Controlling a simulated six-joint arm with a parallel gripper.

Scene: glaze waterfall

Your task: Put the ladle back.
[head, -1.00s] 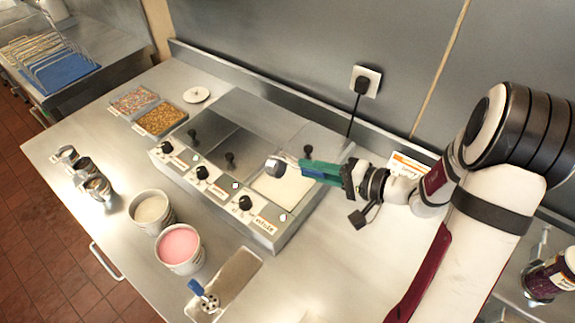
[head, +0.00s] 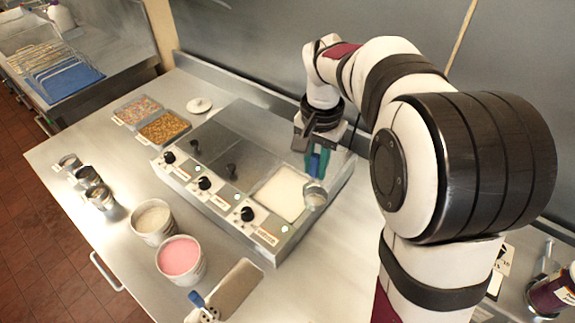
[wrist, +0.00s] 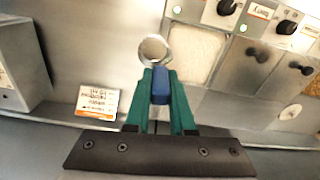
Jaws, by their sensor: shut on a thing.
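My gripper (head: 318,162) has green fingers shut on the blue handle of the ladle (head: 314,197). The ladle's silver cup hangs at the right edge of the open well of white glaze (head: 284,188); I cannot tell its exact height. In the wrist view the cup shows as a ring (wrist: 153,49) beyond the fingertips (wrist: 160,85), with the blue handle between them. The white well also shows there (wrist: 196,52), to the right of the cup.
The steel warmer (head: 262,243) has two other wells under lids with black knobs. Cream (head: 152,220) and pink (head: 180,258) tubs stand in front. A metal tray (head: 240,287) and a blue-handled tool (head: 197,299) lie nearer. Sprinkle trays (head: 163,127) sit at the back left.

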